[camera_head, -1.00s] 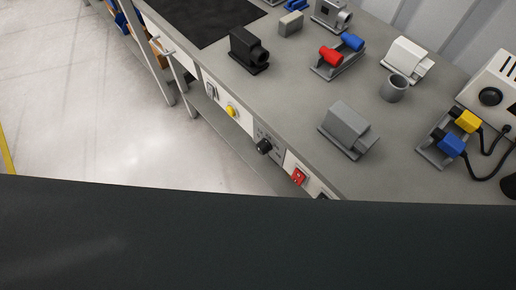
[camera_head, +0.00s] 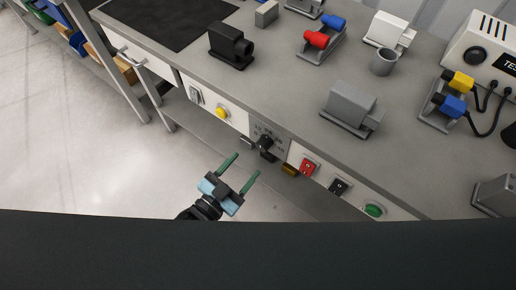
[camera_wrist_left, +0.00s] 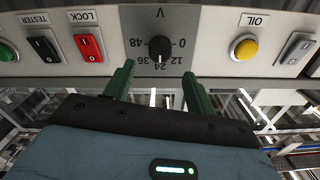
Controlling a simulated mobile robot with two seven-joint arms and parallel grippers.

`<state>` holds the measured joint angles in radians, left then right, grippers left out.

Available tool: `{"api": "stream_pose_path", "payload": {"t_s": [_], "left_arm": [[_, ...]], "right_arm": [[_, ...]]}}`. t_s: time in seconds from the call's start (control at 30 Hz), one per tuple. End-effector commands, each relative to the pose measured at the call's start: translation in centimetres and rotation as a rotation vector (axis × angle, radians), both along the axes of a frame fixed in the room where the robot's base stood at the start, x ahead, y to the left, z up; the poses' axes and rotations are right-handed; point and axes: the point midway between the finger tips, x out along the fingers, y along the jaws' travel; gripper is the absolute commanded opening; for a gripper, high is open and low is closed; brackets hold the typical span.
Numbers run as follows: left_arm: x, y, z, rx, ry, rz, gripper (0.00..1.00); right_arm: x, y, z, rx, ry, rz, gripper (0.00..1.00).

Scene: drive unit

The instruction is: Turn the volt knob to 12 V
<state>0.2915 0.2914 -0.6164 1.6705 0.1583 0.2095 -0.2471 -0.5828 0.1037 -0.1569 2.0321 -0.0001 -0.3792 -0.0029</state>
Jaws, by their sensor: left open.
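The black volt knob (camera_head: 265,142) sits on a grey dial plate on the front panel of the bench. In the left wrist view the volt knob (camera_wrist_left: 160,48) shows among the printed values 0, 12, 24, 36 and 48, marked V. I cannot tell which value its pointer marks. My left gripper (camera_head: 246,164) is open and empty, in front of and below the knob, apart from it. In the left wrist view my left gripper (camera_wrist_left: 158,70) has its two green fingers spread below the knob, one to each side. My right gripper is not in view.
A yellow OIL button (camera_wrist_left: 244,48) and a grey rocker switch (camera_head: 196,95) lie to one side of the dial. A red LOCK switch (camera_head: 308,166), a black TESTER switch (camera_head: 339,187) and a green button (camera_head: 374,210) lie to the other. Fixtures stand on the worktop (camera_head: 290,95) above.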

Motion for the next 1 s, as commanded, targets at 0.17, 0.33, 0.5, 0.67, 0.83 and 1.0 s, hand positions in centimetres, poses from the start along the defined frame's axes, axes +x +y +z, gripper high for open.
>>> {"api": "stream_pose_path", "payload": {"t_s": [0.17, 0.33, 0.5, 0.67, 0.83, 1.0], "left_arm": [[0.2, -0.1, 0.1, 0.000, -0.001, 0.000, 0.55], [1.6, -1.1, 0.1, -0.002, -0.003, 0.001, 0.55], [3.7, -2.6, 0.1, -0.001, -0.001, 0.001, 0.55], [5.3, -3.8, 0.0, -0.001, 0.000, 0.001, 0.55], [6.2, -4.5, 0.0, 0.000, 0.001, 0.001, 0.55], [6.4, -4.6, 0.0, 0.000, 0.001, 0.001, 0.55]], "right_arm": [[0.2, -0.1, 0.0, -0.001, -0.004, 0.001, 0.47], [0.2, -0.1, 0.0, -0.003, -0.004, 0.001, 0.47], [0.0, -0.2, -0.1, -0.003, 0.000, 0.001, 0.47], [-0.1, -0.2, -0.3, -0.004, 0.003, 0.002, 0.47], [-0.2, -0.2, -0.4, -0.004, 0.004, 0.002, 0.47], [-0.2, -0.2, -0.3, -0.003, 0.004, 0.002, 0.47]]}}
